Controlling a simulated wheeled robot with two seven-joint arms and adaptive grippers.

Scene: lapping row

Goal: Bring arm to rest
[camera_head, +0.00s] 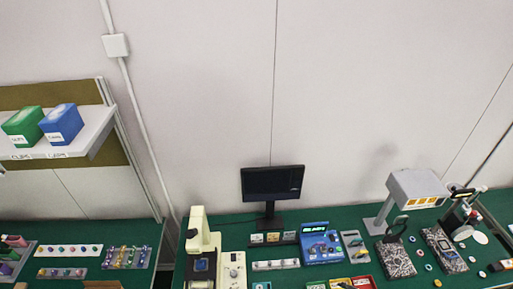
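Neither of my arms nor either of my grippers shows in the head view. The view takes in a green-topped bench (220,222) against a pale wall, with no gripper over it. What my grippers hold, if anything, is out of sight.
A dark monitor (272,183) stands at the back. A cream machine (202,245), a blue box (320,243), a grey lamp-like unit (415,188) and two speckled plates (395,259) crowd the bench. A white shelf (85,135) at left holds a green box (22,126) and blue box (61,123).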

